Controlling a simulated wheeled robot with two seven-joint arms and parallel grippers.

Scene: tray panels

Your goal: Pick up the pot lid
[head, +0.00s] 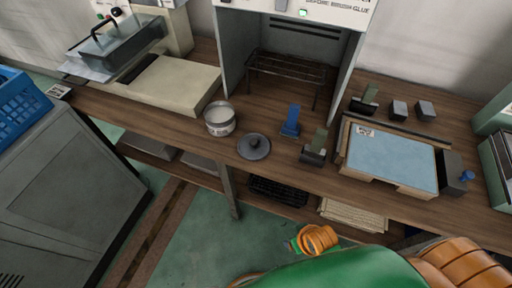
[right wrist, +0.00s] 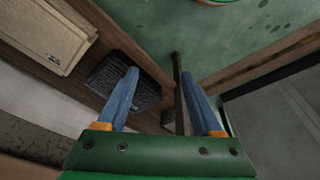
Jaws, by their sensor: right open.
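The pot lid (head: 254,147) is a dark grey disc with a black knob. It lies flat on the wooden bench near its front edge in the head view. A small light metal pot (head: 220,119) stands just behind and left of it, apart from it. My right gripper (right wrist: 160,73) shows in the right wrist view with its two blue fingers spread and nothing between them. It points toward the floor and the lower shelf, and the lid is not in that view. My left gripper is not in view.
A blue upright holder (head: 291,121) and a dark block with a green plate (head: 317,148) stand right of the lid. A blue-topped panel (head: 391,157) lies further right. A tall open-fronted machine (head: 238,60) stands behind. A black tray (right wrist: 110,82) sits on the lower shelf.

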